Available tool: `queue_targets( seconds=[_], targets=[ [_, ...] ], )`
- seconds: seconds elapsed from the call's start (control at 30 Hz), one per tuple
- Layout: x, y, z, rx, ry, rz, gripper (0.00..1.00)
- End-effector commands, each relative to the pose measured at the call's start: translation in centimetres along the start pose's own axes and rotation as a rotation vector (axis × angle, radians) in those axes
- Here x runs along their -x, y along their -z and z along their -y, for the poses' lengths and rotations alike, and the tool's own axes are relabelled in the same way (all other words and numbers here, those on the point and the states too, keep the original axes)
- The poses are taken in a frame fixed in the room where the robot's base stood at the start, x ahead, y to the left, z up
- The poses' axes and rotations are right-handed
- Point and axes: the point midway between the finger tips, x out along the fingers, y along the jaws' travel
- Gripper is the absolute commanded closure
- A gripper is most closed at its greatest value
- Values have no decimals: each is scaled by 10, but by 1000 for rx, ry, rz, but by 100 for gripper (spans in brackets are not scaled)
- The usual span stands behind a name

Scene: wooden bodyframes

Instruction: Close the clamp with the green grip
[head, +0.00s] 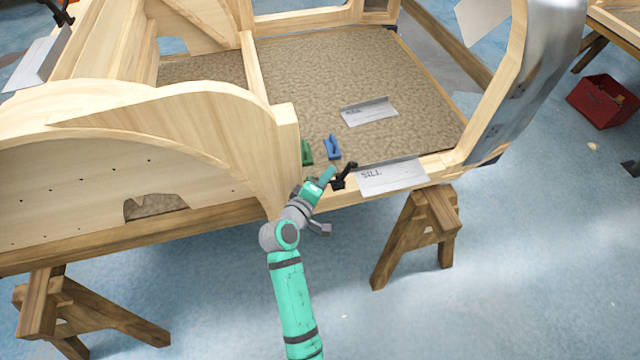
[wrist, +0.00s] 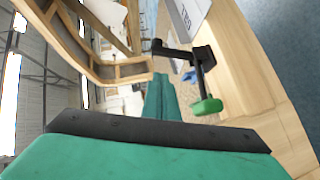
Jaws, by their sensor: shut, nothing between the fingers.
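The clamp (head: 343,178) is a small black toggle clamp on the sill edge of the wooden bodyframe. In the wrist view the clamp (wrist: 203,58) shows a black body, a bar reaching left and a lever ending in a green grip (wrist: 208,106). The lever sticks out away from the body towards the camera. My gripper (head: 328,174) is just left of the clamp in the head view. In the wrist view my teal gripper (wrist: 160,82) is shut and empty, with the green grip to its right, apart in the picture. In the head view the grip cannot be made out.
A white SILL card (head: 393,177) lies right of the clamp. A green object (head: 307,152) and a blue object (head: 332,147) stand behind it on the bodyframe floor (head: 310,75). A curved wooden panel (head: 180,130) rises left of my arm. Trestles carry the frame.

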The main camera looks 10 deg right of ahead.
Motion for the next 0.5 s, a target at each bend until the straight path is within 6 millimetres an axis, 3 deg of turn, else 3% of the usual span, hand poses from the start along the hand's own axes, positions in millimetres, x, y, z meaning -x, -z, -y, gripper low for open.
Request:
queue_targets(
  seconds=[0.2,0.5],
  targets=[
    [-22,-20,0,0,1,1,100],
    [-30,-28,0,0,0,-1,100]
  ],
)
